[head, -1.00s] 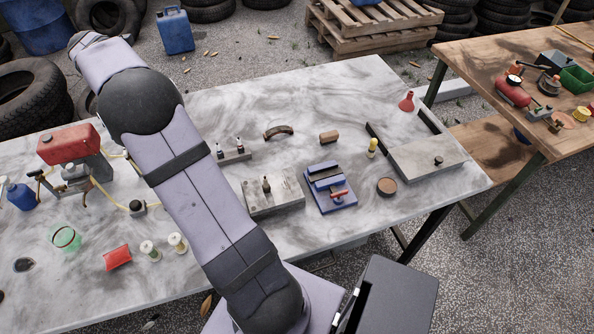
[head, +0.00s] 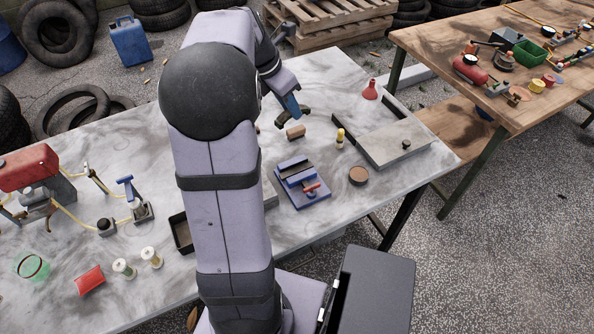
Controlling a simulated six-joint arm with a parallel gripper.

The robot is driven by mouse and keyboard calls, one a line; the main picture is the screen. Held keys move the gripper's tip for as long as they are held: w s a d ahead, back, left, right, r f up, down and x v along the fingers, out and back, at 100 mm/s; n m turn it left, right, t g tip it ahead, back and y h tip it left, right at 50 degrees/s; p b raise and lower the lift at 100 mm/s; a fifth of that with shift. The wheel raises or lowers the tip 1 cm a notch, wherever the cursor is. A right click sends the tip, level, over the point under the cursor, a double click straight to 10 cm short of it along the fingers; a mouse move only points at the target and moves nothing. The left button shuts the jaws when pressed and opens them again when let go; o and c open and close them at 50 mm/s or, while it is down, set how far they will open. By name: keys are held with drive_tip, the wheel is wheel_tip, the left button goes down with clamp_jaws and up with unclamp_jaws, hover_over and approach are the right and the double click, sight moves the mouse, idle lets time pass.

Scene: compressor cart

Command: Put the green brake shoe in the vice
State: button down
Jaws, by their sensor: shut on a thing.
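My gripper (head: 293,110) is over the back of the marble table, pointing down, with blue at its fingers. It is shut on a dark greenish curved piece, the brake shoe (head: 304,112), whose ends show on both sides of the fingers. I cannot tell how high the shoe is above the table.
A brown block (head: 295,132) lies between the gripper and the vice. My arm hides the table's middle left.

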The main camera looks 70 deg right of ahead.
drive_tip(key=s+a+f+m, duration=0.1)
drive_tip(key=s+a+f, duration=0.2)
drive_tip(key=a+f, duration=0.25)
drive_tip(key=m, duration=0.1)
hover_over(301, 169)
drive_tip(key=w+a, duration=0.1)
drive_tip(key=a, duration=0.1)
drive_tip(key=shift+g, duration=0.4)
drive_tip(key=shift+w+d+f, duration=0.1)
drive_tip(key=shift+d+f, duration=0.05)
drive_tip(key=shift+f, duration=2.4)
drive_tip(key=shift+w+d+f, duration=0.1)
drive_tip(key=shift+f, duration=2.4)
drive_tip(key=shift+f, duration=0.15)
drive_tip(key=c, duration=1.6)
unclamp_jaws()
